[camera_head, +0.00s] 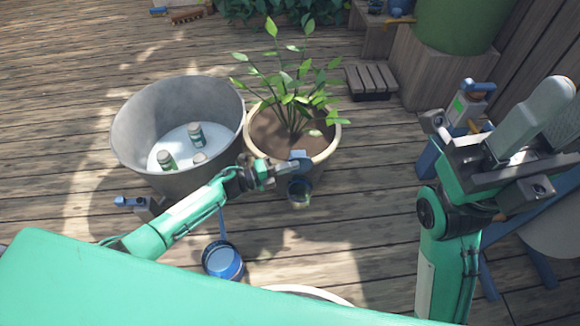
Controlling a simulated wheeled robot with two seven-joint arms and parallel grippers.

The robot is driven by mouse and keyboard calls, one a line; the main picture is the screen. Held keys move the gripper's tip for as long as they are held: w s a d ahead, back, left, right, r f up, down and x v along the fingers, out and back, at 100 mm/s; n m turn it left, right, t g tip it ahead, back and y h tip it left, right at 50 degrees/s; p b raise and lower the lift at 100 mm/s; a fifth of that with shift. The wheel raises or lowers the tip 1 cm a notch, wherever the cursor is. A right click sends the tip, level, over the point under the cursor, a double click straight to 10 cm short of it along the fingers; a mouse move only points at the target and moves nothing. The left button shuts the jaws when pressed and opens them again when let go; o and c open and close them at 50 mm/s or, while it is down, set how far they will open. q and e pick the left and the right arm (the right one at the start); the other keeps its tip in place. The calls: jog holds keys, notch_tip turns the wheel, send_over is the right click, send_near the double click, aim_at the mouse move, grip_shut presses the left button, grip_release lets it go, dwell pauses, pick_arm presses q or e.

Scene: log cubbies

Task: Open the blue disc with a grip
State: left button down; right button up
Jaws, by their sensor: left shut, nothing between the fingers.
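No blue disc with a grip can be made out for sure. A blue round tin (223,260) with a paler face and a thin blue handle lies on the deck, below my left arm. A small dark blue-rimmed pot (300,193) shows just below my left gripper (298,164), in front of the planter. My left gripper is shut and empty; whether it touches the planter rim cannot be told. My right gripper (500,140) is raised at the right, seen from above. A pale grey rounded piece stands up there, and its fingers' opening is unclear.
A metal tub (122,135) with several small jars stands at the left. A planter (338,134) with a leafy plant stands beside it. A small slatted stool (372,80) and a wooden block (425,75) under a green pot (455,22) are behind. Bare deck lies between.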

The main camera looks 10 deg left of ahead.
pick_arm(q)
jog(key=shift+w+a, duration=0.1)
jog(key=shift+w, duration=0.2)
dwell(0.5)
